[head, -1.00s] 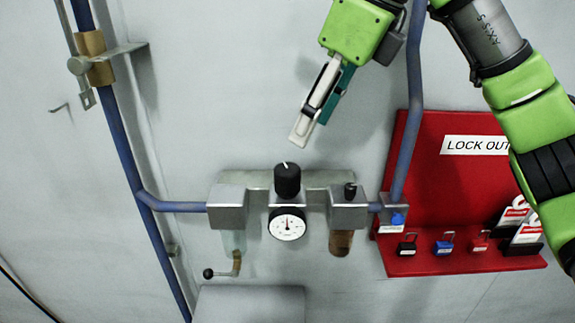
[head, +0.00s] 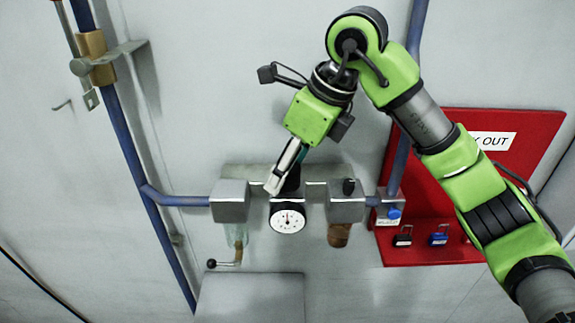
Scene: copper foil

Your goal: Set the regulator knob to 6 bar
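The black regulator knob (head: 292,182) sits on top of the regulator, above the round white gauge (head: 288,218). My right gripper (head: 275,186) is at the knob and covers much of it. One pale finger lies in front of the knob's left side. I cannot tell whether the fingers grip the knob or only stand beside it. The gauge needle points about straight up; its numbers are too small to read. My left gripper is not in view.
A blue pipe runs down the left, with a brass-coloured valve (head: 92,58). A metal block with a bowl (head: 340,233) sits right of the gauge. A red lockout board (head: 430,250) with padlocks hangs at right, partly behind my arm. A grey panel (head: 250,297) is below.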

